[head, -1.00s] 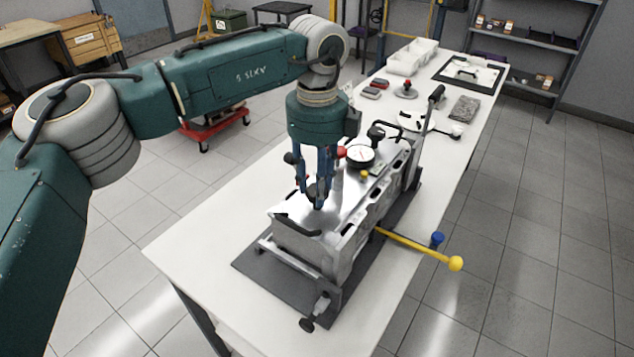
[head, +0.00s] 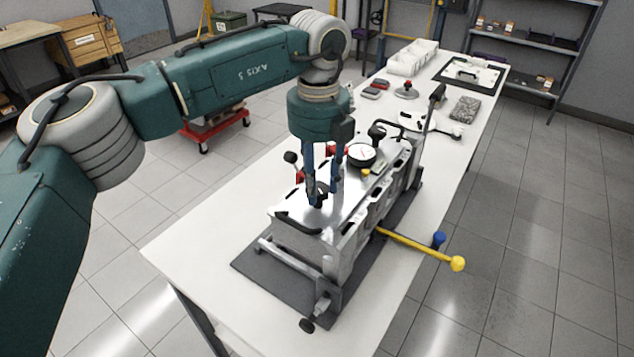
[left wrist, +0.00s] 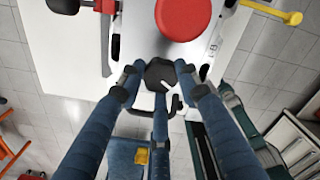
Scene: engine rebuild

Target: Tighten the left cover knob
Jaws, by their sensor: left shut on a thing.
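The left cover knob is a dark, many-sided knob with a white mark; it shows between the fingertips in the left wrist view (left wrist: 159,72). In the head view it is a dark shape (head: 320,190) on the near part of the bright metal cover (head: 345,190), largely hidden by the fingers. My left gripper (head: 319,188) points down from above, its blue fingers closed around the knob. In the left wrist view the fingertips of my left gripper (left wrist: 158,80) surround the knob from several sides. My right gripper is in neither view.
A round gauge (head: 361,155) and a black-knobbed lever (head: 378,133) stand just behind the gripper. A red round part (left wrist: 183,17) lies close by in the wrist view. A yellow-ended bar (head: 425,250) juts right. The white table (head: 205,240) is clear at left.

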